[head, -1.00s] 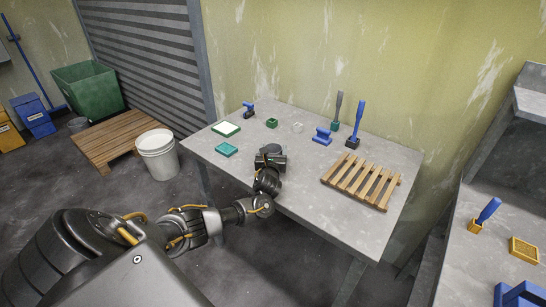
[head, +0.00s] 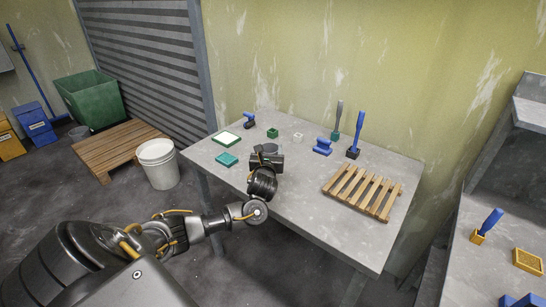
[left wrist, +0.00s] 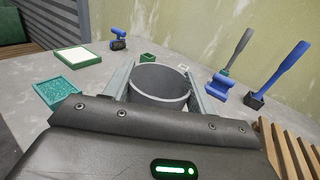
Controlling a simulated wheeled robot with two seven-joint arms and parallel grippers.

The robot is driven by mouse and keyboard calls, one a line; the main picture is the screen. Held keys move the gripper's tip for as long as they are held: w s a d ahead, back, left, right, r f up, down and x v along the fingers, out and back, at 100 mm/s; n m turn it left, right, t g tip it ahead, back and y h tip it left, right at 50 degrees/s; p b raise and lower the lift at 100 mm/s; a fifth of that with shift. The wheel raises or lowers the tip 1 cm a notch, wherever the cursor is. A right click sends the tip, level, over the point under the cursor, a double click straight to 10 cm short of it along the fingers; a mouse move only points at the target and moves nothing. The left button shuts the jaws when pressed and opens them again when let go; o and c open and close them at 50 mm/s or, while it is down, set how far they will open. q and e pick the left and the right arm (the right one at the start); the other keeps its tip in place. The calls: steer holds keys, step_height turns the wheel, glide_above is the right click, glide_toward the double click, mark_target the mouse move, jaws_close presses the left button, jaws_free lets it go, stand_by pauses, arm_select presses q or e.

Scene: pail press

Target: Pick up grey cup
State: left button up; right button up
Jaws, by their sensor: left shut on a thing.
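The grey cup (left wrist: 160,82) is upright between the two fingers of my left gripper (left wrist: 158,88) in the left wrist view, with a finger against each side. Its open rim faces up and its lower part is hidden by the gripper body. In the head view the cup (head: 269,147) shows only partly behind my left gripper (head: 267,154), over the near left part of the grey table (head: 300,195). Its base is hidden, so its height above the table is hard to tell. My right gripper is not in view.
A teal sponge-like block (head: 227,159) and a green-framed tray (head: 228,138) lie left of the cup. A white bucket (head: 157,165) stands on the floor.

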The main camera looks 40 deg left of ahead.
arm_select(q)
steer(key=s+d+r+p, duration=0.2)
steer(key=s+r+p, duration=0.2)
steer(key=s, duration=0.6)
steer(key=shift+s+d+r, duration=0.15)
steer(key=shift+d+r, duration=0.25)
steer(key=shift+r, duration=0.65)
